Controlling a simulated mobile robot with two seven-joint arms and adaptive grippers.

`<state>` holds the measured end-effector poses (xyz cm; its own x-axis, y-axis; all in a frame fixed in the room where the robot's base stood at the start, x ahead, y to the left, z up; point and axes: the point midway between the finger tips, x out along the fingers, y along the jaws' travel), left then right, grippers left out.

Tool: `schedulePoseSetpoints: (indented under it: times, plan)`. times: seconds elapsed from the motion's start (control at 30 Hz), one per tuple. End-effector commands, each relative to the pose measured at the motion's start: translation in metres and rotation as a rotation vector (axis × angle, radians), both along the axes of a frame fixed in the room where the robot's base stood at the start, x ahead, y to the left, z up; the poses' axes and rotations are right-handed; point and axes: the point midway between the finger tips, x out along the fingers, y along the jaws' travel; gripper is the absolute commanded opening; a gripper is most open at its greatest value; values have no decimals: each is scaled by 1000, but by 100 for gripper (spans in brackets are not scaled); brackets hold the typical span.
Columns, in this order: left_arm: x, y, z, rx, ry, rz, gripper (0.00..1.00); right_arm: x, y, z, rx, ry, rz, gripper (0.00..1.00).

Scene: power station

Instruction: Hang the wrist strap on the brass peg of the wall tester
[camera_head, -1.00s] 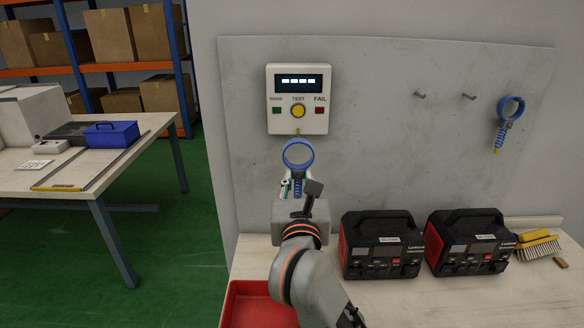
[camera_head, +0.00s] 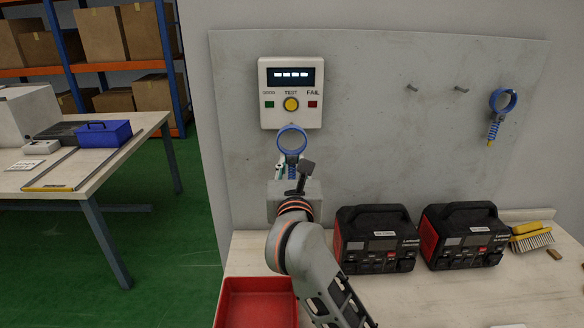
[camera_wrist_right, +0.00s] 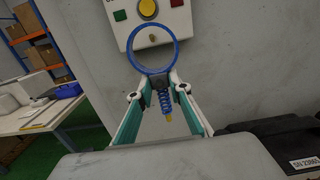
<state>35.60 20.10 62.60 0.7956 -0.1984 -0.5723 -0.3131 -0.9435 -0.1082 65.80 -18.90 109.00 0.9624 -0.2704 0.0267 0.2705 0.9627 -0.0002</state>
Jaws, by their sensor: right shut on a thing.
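The wrist strap is a blue ring with a coiled blue cord and a yellow tip. My right gripper (camera_head: 291,167) is shut on the strap (camera_head: 278,142) just below its ring, which stands upright. The wall tester (camera_head: 291,75) is a white box with a display, a yellow button, and green and red squares. In the right wrist view the small brass peg (camera_wrist_right: 152,38) shows through the ring (camera_wrist_right: 176,50), near the tester's lower edge. The cord hangs between the fingers (camera_wrist_right: 158,85). I cannot tell the gap between ring and peg. My left gripper is not in view.
A second blue strap (camera_head: 494,130) hangs on the grey panel at right, beside two bare pegs (camera_head: 411,88). Two black-red power units (camera_head: 376,240), a yellow brush (camera_head: 530,236) and a red tray (camera_head: 257,284) are on the bench below. A table with a blue toolbox (camera_head: 104,134) stands left.

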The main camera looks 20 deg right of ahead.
Motion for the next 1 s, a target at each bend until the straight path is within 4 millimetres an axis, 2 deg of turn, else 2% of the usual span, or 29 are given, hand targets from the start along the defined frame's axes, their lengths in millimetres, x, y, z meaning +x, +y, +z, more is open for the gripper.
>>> schedulePoseSetpoints:
  times: [1.0]
  plan:
    - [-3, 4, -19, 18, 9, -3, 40, 48, -14, -11, -2, 1, -1, 1]
